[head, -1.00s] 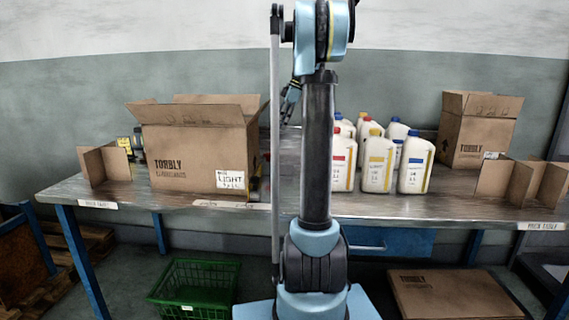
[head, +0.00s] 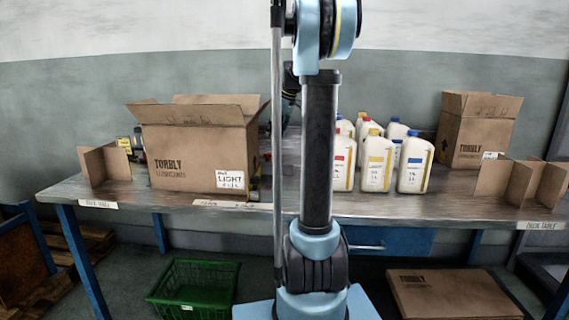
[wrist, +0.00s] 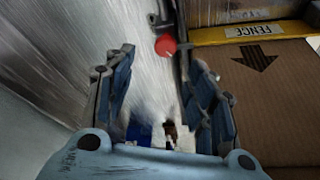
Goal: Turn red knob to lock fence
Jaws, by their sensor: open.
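The red knob (wrist: 166,46) is in the wrist view at the top middle, at the side of the yellow fence (wrist: 250,31), whose label reads FENCE. My gripper (wrist: 160,72) is open; its two fingers stand apart, with the knob beyond and between the fingertips. No contact with the knob shows. A cardboard box with a dark arrow (wrist: 270,90) lies beside the fence on the right. In the head view, my own arm hides the knob, and the gripper is mostly hidden behind it.
The head view shows a metal table (head: 400,205) with a large open carton (head: 195,155) on the left. Several oil bottles (head: 377,163) stand right of my arm. Another carton (head: 478,130) and cardboard dividers (head: 520,183) are at the right. A green basket (head: 195,290) sits below.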

